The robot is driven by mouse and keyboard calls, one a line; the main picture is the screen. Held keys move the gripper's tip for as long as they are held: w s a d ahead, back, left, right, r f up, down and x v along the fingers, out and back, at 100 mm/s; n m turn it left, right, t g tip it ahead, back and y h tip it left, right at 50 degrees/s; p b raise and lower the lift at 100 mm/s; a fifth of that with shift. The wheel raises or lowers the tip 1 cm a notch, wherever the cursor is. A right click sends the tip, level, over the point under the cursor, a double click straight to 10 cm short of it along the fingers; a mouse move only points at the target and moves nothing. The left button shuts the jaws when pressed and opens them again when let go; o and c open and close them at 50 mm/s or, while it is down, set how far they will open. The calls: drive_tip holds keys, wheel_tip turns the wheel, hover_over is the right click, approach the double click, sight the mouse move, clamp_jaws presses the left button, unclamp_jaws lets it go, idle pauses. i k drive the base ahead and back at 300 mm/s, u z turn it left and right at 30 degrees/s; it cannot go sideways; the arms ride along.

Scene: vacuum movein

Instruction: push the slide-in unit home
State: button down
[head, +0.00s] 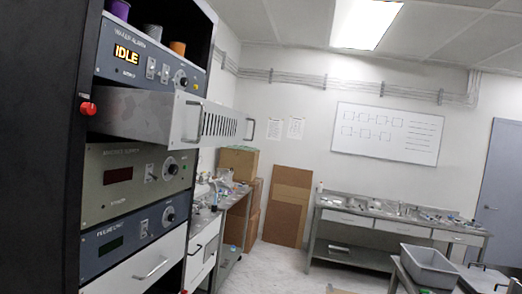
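The slide-in unit (150,112) sticks far out of the dark rack (48,130) on the left. Its grey metal side faces me. Its light front panel (220,122) has vent slots in the middle and a dark handle near each end. It sits between the panel reading IDLE (133,55) above and a beige instrument panel (130,178) below. Its rear part is hidden inside the rack. My gripper does not show in this view.
A red button (88,108) sits on the rack's edge beside the unit. Blue panel (125,235) and white drawer (140,274) are lower down. Benches (395,228) line the back wall. A grey bin (430,265) stands at lower right. Open floor (280,265) lies between.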

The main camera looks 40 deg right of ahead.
sight(181, 120)
drive_tip(key=z, duration=0.1)
drive_tip(key=i, duration=1)
drive_tip(key=u, duration=0.05)
